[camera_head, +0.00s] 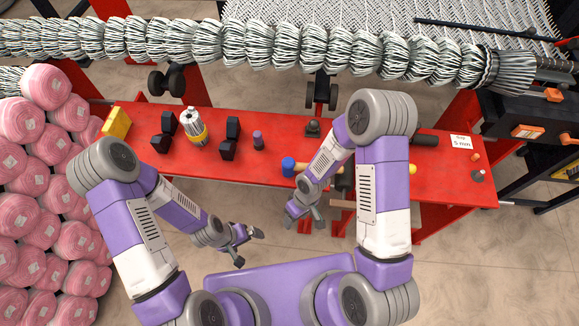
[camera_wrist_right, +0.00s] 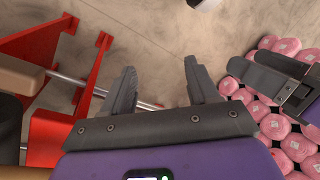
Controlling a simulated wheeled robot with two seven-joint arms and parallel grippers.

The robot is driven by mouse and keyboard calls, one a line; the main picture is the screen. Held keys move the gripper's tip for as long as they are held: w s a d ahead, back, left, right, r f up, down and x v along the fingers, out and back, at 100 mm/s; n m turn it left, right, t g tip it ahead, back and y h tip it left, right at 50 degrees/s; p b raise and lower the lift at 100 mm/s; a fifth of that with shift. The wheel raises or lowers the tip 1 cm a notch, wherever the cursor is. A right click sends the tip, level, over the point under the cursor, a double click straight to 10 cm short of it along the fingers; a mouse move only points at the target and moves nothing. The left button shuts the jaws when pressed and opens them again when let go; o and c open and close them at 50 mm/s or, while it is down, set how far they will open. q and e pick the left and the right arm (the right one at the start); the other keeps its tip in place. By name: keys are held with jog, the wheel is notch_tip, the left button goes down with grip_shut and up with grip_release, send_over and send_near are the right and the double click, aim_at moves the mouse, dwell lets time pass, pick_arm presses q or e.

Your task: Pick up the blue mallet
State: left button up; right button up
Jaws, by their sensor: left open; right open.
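The blue mallet (camera_head: 288,167) lies near the front edge of the red bench (camera_head: 350,210). Its blue head is at the left and its light wooden handle runs to the right, partly hidden behind my right arm. My right gripper (camera_head: 303,212) is open and empty, in front of the bench edge and below the mallet in the picture. Its two fingers also show apart in the right wrist view (camera_wrist_right: 160,85), with bare floor between them. My left gripper (camera_head: 248,243) is open and empty over the floor, lower left of the mallet.
A yellow-banded bottle (camera_head: 193,127) and yellow box (camera_head: 116,122) are farther left. Pink yarn spools (camera_head: 35,200) pile at the left. A mesh roll (camera_head: 250,45) spans the back.

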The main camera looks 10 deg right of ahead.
jog(key=w+d+r+n+t+h+b, duration=0.1)
jog(key=w+n+h+b, duration=0.25)
jog(key=w+n, duration=0.2)
jog(key=n+t+h+b, duration=0.1)
jog(key=n+t+h, duration=0.2)
jog(key=t+h, duration=0.1)
send_near(304, 166)
jog(key=f, duration=0.2)
jog(key=d+f, duration=0.1)
jog(key=shift+w+d+f, duration=0.1)
jog(key=shift+f, duration=0.3)
jog(key=shift+w+d+f+h, duration=0.1)
jog(key=shift+w+d+h, duration=0.05)
jog(key=shift+w+h, duration=0.15)
jog(key=b+x, duration=0.2)
jog(key=x, duration=0.5)
jog(key=shift+w, duration=0.15)
pick_arm(q)
notch_tip(304, 166, down, 8)
jog(key=shift+s+r, duration=0.15)
jog(key=shift+s, duration=0.05)
pick_arm(e)
jog(key=shift+c, duration=0.2)
grip_shut()
